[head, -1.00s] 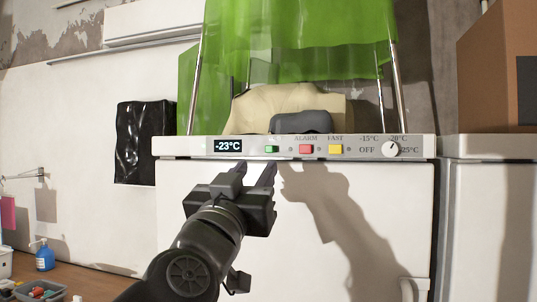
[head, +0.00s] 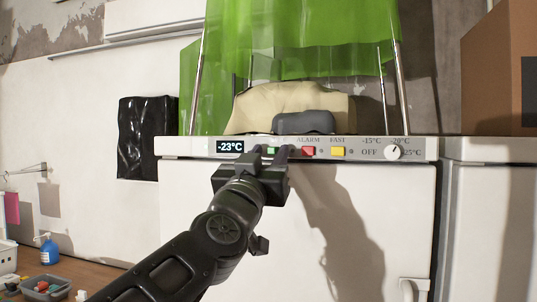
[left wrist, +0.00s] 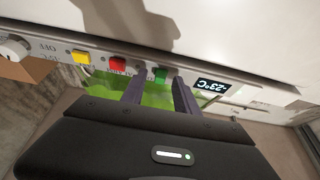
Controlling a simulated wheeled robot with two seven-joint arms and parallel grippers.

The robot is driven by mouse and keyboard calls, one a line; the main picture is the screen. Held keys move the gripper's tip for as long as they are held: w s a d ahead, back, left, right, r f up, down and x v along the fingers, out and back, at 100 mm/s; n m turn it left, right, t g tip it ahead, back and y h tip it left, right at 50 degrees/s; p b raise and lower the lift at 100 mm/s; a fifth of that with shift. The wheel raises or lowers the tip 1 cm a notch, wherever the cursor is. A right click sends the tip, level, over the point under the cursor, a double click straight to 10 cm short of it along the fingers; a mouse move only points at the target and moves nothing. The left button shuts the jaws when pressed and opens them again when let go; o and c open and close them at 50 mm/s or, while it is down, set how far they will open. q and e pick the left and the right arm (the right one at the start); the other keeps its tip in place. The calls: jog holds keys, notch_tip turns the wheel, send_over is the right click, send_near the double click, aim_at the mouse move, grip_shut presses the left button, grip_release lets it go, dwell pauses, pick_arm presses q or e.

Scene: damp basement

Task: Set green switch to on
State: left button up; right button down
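The green switch (head: 271,151) is a small square on the freezer's front control panel, just right of the -23°C display (head: 230,147). It also shows in the left wrist view (left wrist: 160,75). My left gripper (head: 270,153) is at the panel, its two fingers apart with the green switch between them in the picture. In the left wrist view the fingers (left wrist: 157,92) are open and hold nothing. I cannot tell whether they touch the panel. The gripper body hides the panel's lower edge. My right gripper is not in view.
Right of the green switch are a red alarm switch (head: 308,151), a yellow switch (head: 337,151) and a round dial (head: 392,152). A grey item (head: 304,122) and a beige bundle (head: 262,105) lie on top. A cardboard box (head: 497,80) stands at the right.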

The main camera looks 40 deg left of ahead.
pick_arm(q)
jog(key=shift+c, duration=0.5)
grip_shut()
dwell(0.8)
